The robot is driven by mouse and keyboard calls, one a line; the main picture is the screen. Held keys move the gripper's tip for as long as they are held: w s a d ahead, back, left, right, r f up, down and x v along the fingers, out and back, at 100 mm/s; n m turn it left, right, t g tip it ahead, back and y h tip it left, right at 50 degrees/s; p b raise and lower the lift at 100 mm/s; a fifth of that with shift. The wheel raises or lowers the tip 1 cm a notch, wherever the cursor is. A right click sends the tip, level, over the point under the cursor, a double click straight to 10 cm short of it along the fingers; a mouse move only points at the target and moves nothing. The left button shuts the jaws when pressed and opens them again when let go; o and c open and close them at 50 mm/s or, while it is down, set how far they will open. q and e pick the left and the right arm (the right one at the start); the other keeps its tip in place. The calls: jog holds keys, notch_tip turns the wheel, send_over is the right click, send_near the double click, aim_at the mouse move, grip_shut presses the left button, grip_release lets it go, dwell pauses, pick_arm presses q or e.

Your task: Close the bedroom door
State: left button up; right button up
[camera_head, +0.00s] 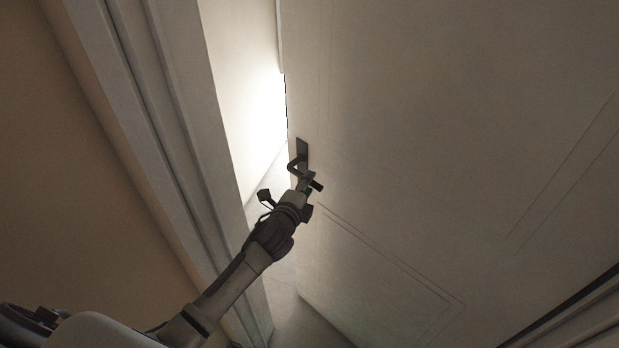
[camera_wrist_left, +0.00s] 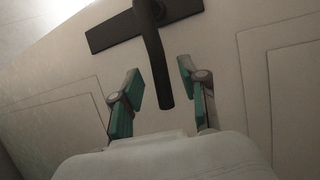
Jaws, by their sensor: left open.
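The bedroom door (camera_head: 420,130) is a large pale panel with grooved rectangles, filling the right of the head view. It stands ajar, with a bright gap between its edge and the frame. Its dark door handle (camera_head: 299,160) sits near that edge, on a dark plate. My left gripper (camera_head: 304,182) is at the handle. In the left wrist view, the handle (camera_wrist_left: 154,50) reaches down between the two green-padded fingers of my left gripper (camera_wrist_left: 160,90). The fingers are open, with space visible on both sides of the handle. My right gripper is not in view.
The pale door frame (camera_head: 150,110) runs diagonally along the left, beside a tan wall (camera_head: 60,180). A bright wall (camera_head: 240,70) shows through the opening. A patch of floor (camera_head: 295,320) shows below the door's near edge.

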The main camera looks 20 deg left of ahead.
pick_arm(q)
jog(key=shift+x, duration=1.2)
grip_shut()
